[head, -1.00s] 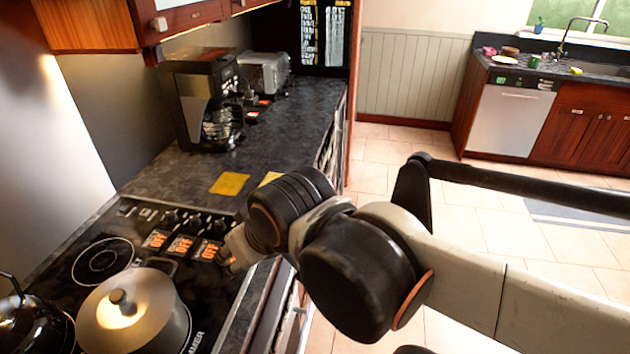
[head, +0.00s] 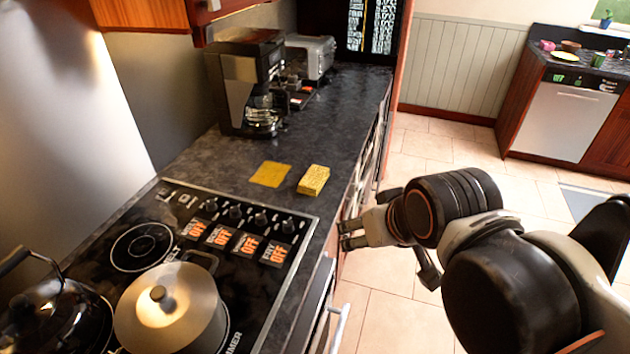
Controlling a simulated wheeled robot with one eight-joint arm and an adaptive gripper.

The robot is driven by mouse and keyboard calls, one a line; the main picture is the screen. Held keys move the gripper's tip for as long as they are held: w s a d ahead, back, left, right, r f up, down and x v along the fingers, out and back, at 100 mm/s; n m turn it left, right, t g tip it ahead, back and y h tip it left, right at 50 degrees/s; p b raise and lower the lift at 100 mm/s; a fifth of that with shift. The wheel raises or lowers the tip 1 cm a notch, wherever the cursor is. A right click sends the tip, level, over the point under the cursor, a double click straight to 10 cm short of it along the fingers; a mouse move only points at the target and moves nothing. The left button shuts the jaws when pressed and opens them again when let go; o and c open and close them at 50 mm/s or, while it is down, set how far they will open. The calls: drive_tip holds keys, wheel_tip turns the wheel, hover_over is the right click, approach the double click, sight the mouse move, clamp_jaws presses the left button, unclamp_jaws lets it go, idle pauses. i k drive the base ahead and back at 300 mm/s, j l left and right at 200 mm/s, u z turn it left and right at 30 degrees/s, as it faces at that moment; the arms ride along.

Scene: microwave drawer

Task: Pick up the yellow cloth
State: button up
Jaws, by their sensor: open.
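The yellow cloth (head: 270,174) lies flat on the dark countertop, just behind the stove's control panel. A yellow sponge-like block (head: 313,180) sits on the counter to its right, a small gap apart. My gripper (head: 343,234) is in front of the counter's right edge, to the right of the stove and lower right of the cloth and block. Its fingers point left, are open and hold nothing. Both yellow things are in full view.
The stove (head: 135,285) holds a lidded pot (head: 170,315) and a dark kettle (head: 60,312). A coffee maker (head: 245,85) and a toaster (head: 312,58) stand farther back on the counter. An oven handle (head: 338,328) juts out at the front. The tiled floor on the right is clear.

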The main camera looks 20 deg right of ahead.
sight(311, 184)
drive_tip(key=i+l+u, duration=0.15)
drive_tip(key=i+l, duration=0.7)
drive_tip(key=l, duration=0.15)
